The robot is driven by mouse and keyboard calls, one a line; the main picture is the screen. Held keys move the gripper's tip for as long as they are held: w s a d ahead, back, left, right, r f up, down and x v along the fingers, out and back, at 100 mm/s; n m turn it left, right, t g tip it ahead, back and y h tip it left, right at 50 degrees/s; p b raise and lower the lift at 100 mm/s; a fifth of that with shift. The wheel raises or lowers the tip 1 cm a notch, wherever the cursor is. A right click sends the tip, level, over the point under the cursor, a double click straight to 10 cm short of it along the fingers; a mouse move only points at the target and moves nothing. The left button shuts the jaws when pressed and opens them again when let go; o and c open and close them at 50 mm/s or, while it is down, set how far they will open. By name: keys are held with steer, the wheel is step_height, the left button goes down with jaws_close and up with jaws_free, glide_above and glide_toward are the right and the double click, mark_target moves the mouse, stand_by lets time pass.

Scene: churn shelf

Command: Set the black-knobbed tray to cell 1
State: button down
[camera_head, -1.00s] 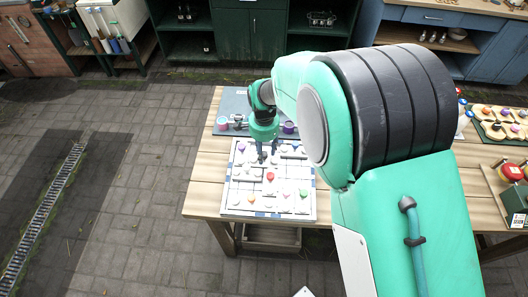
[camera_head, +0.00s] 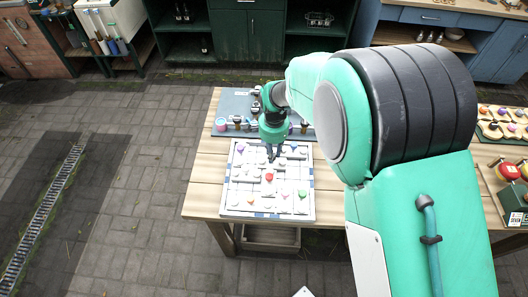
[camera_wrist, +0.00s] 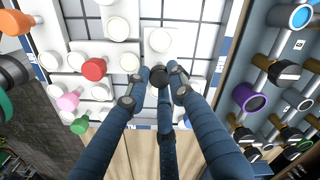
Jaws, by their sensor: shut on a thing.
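In the head view, my gripper (camera_head: 271,156) reaches down over the upper middle of a white gridded board (camera_head: 238,195). The board carries several white trays with round knobs. In the wrist view, my dark blue fingers (camera_wrist: 160,76) are closed around a small black knob, mostly hidden between them. The black-knobbed tray itself is largely covered by the fingers. A white tray with a white knob (camera_wrist: 159,40) lies just beyond the fingertips. No readable label for cell 1 shows in either view.
Close by on the board are a red knob (camera_wrist: 94,69), a pink knob (camera_wrist: 68,102), a green knob (camera_wrist: 80,126) and an orange knob (camera_wrist: 15,22). A grey rack (camera_head: 231,104) with cups, including a purple one (camera_wrist: 247,98), stands behind the board. Bare gridded squares show between trays.

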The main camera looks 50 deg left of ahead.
steer(key=w+d+p, duration=0.1)
steer(key=w+d, duration=0.5)
steer(key=shift+w, duration=0.1)
steer(key=c, duration=1.5)
jaws_free()
steer(key=shift+w+d, duration=0.1)
steer(key=shift+d, duration=0.05)
steer(key=shift+r, duration=0.1)
steer(key=shift+r, duration=0.15)
step_height(320, 180, up, 12)
steer(key=shift+f, duration=0.25)
